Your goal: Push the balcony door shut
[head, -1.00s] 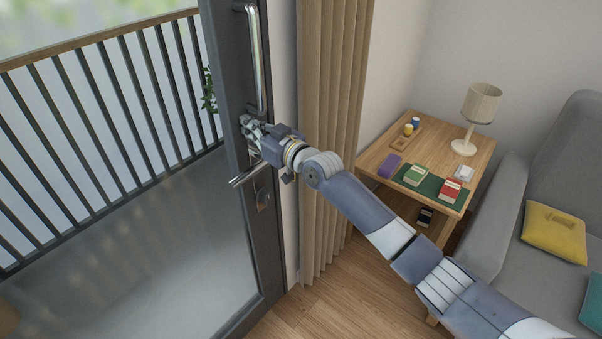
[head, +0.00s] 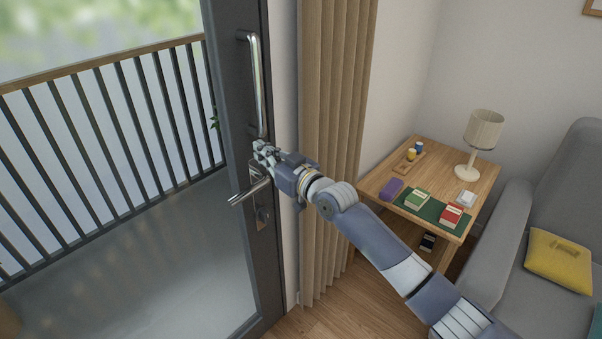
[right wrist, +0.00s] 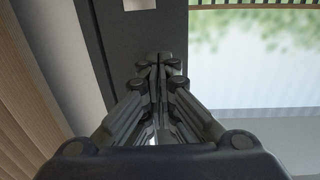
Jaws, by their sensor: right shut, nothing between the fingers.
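The balcony door (head: 266,292) is a glass door with a dark grey frame. In the head view its right stile stands close to the wall edge beside the curtain; I cannot tell whether it is fully shut. The stile carries a long vertical pull bar (head: 256,85) and a lever handle (head: 249,192) below it. My right gripper (head: 260,150) is shut and empty, at the stile between the bar and the lever. In the right wrist view its fingertips (right wrist: 160,62) are together against or just before the dark frame (right wrist: 120,40). My left gripper is not in view.
A beige curtain (head: 334,150) hangs right of the door, close to my right wrist. A wooden side table (head: 378,172) with a lamp (head: 484,130) and small items stands further right, beside a grey sofa (head: 508,215). A railing (head: 100,68) shows through the glass.

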